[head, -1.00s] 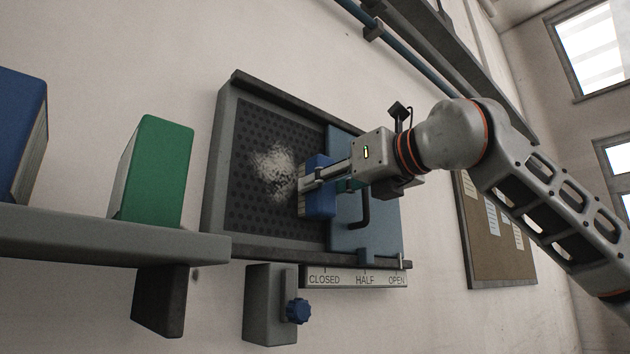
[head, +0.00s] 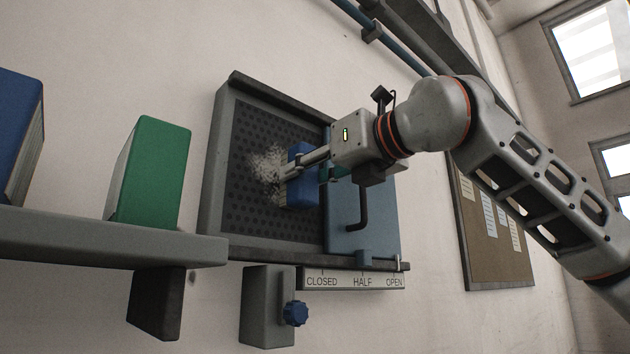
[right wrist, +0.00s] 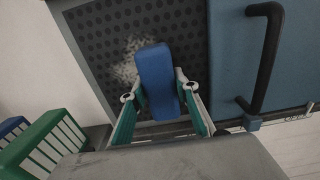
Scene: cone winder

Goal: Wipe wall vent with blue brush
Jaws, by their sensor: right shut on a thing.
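The wall vent (head: 241,192) is a grey frame around a dark perforated plate, with a pale dusty patch (head: 263,170) on it. The patch also shows in the right wrist view (right wrist: 126,68). My right gripper (head: 304,166) is shut on the blue brush (head: 301,194) and holds it at the plate, over the right side of the patch. In the right wrist view the brush (right wrist: 158,75) sits between the fingers. Its bristles are mostly hidden, and I cannot tell whether they touch the plate. My left gripper is not in view.
A blue sliding panel (head: 374,224) with a dark handle (head: 361,208) covers the vent's right side, close to my gripper. Below are a label strip (head: 345,281) and a box with a blue knob (head: 296,313). A shelf (head: 110,243) at left holds green (head: 156,170) and blue (head: 18,135) binders.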

